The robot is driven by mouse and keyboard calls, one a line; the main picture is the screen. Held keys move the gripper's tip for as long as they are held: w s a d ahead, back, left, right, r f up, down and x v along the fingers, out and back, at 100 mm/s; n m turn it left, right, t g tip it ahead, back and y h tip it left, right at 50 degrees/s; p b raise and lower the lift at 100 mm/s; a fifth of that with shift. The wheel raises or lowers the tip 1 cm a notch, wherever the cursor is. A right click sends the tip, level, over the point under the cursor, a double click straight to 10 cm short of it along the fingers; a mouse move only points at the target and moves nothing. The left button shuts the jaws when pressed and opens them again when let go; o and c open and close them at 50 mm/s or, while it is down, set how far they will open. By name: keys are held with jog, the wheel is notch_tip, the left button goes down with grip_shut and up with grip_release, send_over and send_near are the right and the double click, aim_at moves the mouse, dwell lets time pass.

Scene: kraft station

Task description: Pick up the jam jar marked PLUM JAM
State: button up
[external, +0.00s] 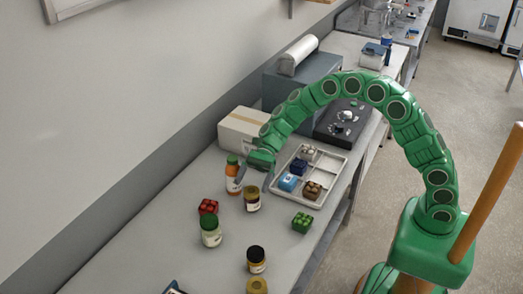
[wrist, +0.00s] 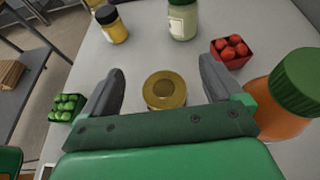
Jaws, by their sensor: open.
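A jar with a gold lid (wrist: 164,90) stands upright between my open fingers in the wrist view, seen from above. It also shows in the external view (external: 251,200), just below my gripper (external: 254,175), with dark contents and a pale label. My gripper (wrist: 160,70) is open and empty, its two grey fingers on either side of the lid. I cannot read the label, so I cannot tell whether it says PLUM JAM. Other jars are a green-lidded one (external: 211,232), a black-lidded one (external: 256,260) and a second gold-lidded one (external: 257,286).
An orange bottle with a green cap (wrist: 290,95) stands close to the right finger. A red punnet (wrist: 232,50) and a green punnet (wrist: 67,107) are nearby. A white tray (external: 338,172) with small boxes and a cardboard box (external: 240,128) stand farther back.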

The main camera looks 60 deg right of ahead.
aim_at(250, 198)
jog(key=shift+f, duration=0.85)
notch_tip(250, 198, down, 3)
jog(key=shift+s+a+f, duration=0.1)
jog(key=shift+a, duration=0.05)
jog(key=shift+x, duration=1.3)
jog(key=c, duration=1.3)
